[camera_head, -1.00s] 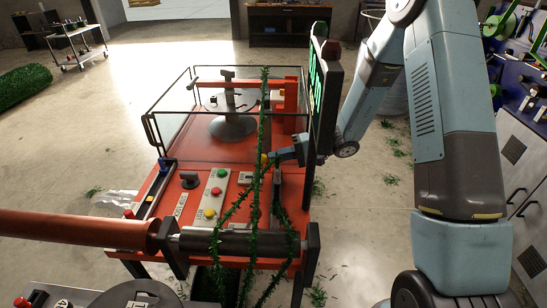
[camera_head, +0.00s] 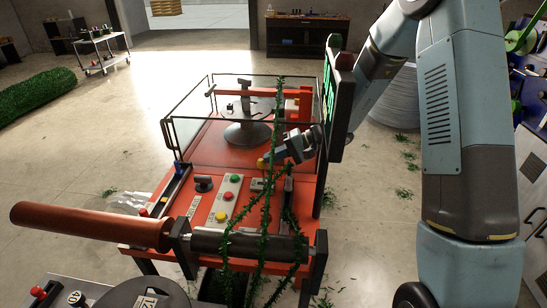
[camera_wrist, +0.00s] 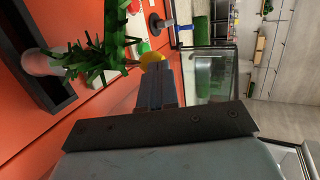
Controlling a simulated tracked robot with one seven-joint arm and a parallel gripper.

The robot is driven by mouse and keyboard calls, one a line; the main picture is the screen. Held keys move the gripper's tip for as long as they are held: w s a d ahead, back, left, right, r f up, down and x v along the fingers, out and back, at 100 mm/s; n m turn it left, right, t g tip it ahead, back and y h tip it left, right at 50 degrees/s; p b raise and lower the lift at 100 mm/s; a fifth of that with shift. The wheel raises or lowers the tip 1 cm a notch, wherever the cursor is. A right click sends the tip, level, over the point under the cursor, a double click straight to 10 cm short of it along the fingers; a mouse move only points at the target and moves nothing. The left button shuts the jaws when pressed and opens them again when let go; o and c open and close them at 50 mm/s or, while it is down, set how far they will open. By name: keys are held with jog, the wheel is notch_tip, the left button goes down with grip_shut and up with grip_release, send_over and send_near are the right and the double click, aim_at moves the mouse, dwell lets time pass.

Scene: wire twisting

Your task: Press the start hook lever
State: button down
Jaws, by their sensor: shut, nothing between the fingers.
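The orange wire-twisting machine (camera_head: 222,150) stands in the middle of the head view. A yellow knob (camera_head: 261,163) sits on its right part, partly behind green garland; I take it as the end of the start hook lever, whose shaft I cannot make out. My gripper (camera_head: 271,158) comes in from the right beside this knob. In the wrist view my gripper's fingers (camera_wrist: 158,78) are together and empty. The yellow knob (camera_wrist: 152,58) shows just past their tips, partly hidden; I cannot tell whether they touch.
Green garland strands (camera_head: 267,200) hang in front of the knob and show left of the fingers in the wrist view (camera_wrist: 95,58). A panel with red, green and yellow buttons (camera_head: 226,199) lies left. A dark screen (camera_head: 338,105) stands right.

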jog(key=shift+r, duration=0.15)
jog(key=shift+r, duration=0.65)
jog(key=shift+d+r, duration=0.1)
jog(key=w+d+r, duration=0.1)
jog(key=d+r, duration=0.7)
jog(key=d, duration=0.2)
jog(key=shift+w+d+r, duration=0.15)
jog(key=shift+w+r, duration=0.2)
